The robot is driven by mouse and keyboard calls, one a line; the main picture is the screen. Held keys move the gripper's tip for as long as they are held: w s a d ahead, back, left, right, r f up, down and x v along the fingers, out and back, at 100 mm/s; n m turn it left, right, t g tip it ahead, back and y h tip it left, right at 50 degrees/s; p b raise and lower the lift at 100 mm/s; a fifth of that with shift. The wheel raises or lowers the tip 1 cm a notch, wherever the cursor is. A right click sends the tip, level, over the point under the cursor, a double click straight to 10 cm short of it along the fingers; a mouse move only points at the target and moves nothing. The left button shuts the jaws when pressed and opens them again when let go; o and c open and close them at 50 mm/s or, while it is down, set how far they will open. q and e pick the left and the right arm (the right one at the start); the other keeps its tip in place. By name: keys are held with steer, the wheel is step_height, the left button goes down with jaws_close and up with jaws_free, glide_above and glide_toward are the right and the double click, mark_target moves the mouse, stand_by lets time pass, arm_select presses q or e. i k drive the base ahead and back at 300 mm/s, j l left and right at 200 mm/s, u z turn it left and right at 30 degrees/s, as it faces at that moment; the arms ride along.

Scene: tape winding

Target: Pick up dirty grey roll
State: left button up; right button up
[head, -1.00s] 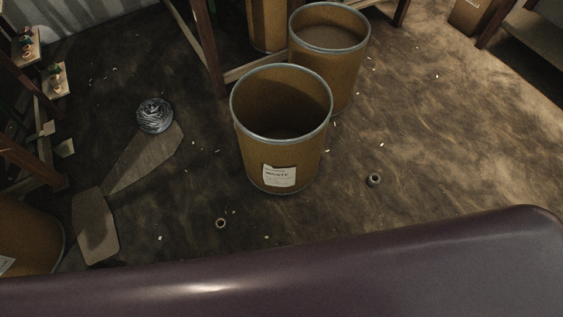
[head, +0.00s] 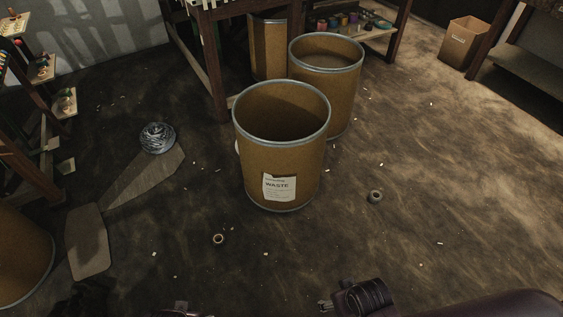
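A small greyish roll (head: 375,196) lies on the dirty floor to the right of the waste drum. A second small roll (head: 218,239), with a paler rim and dark centre, lies on the floor in front of the drum, to its left. My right gripper (head: 326,304) shows only partly at the bottom edge, small and dark, well short of both rolls. A part of my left arm or gripper (head: 181,306) just enters at the bottom edge. Whether either gripper is open or shut cannot be made out.
The waste drum (head: 279,150) stands mid-view, with another drum (head: 326,62) behind it. A grey wound ball (head: 157,137) rests at the left near flat floor pieces (head: 88,243). A cardboard box (head: 465,43) stands back right. The right floor is mostly clear, with small scraps.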

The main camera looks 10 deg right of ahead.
mark_target(373, 199)
steer(key=z, duration=1.2)
steer(key=i+l, duration=0.1)
steer(key=i, duration=0.05)
